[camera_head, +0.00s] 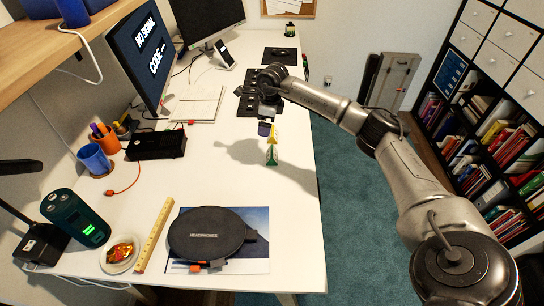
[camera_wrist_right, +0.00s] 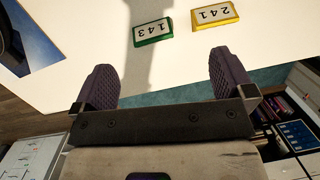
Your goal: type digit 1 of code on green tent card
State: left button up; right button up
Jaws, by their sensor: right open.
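The green tent card (camera_head: 271,156) stands near the right edge of the white desk. In the right wrist view the green card (camera_wrist_right: 153,31) shows digits that seem to read 143, turned upside down. A yellow tent card (camera_head: 273,134) stands just behind it; in the wrist view the yellow card (camera_wrist_right: 215,14) seems to read 241. My right gripper (camera_head: 265,128) hangs above the desk by the yellow card; its fingers (camera_wrist_right: 160,80) are apart with nothing between them. A dark pad with large keys (camera_head: 247,103) lies behind, partly hidden by my arm. My left gripper is out of view.
A monitor (camera_head: 142,52) reads "NO SIGNAL" and "CODE". A headphones case (camera_head: 208,233), ruler (camera_head: 154,236), candy plate (camera_head: 120,255), green speaker-like device (camera_head: 76,218) and blue mug (camera_head: 94,158) occupy the near and left desk. The desk's centre is clear.

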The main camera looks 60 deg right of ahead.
jog(key=s+g, duration=0.2)
jog(key=n+b, duration=0.1)
jog(key=b, duration=0.2)
send_near(272, 151)
notch_tip(272, 151, down, 5)
jog(key=shift+s+a+f, duration=0.1)
jog(key=shift+s, duration=0.05)
notch_tip(272, 151, down, 4)
jog(key=shift+f+b, duration=0.1)
jog(key=shift+b, duration=0.65)
jog(key=shift+f, duration=0.4)
